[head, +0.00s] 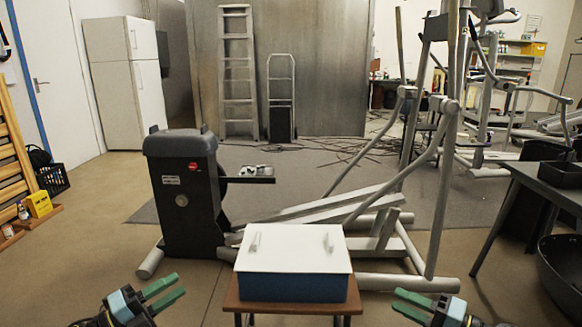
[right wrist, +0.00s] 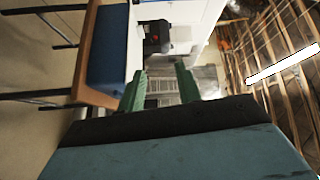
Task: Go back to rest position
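My left gripper (head: 163,290) is at the lower left in the head view. Its two green fingers are apart with nothing between them. My right gripper (head: 413,306) is at the lower right in the head view, right of the small table. In the right wrist view its green fingers (right wrist: 160,90) stand apart with nothing held between them. Both grippers are clear of the blue box (head: 292,288) with the white lid (head: 293,248), which sits on a small brown table (head: 232,304) between them.
A grey and black elliptical machine (head: 181,195) stands behind the box. A dark table (head: 545,180) is at the right, with a black bin (head: 562,270) below it. A black crate (head: 52,180) and a yellow box (head: 40,204) lie at the left. Open floor shows at the lower left.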

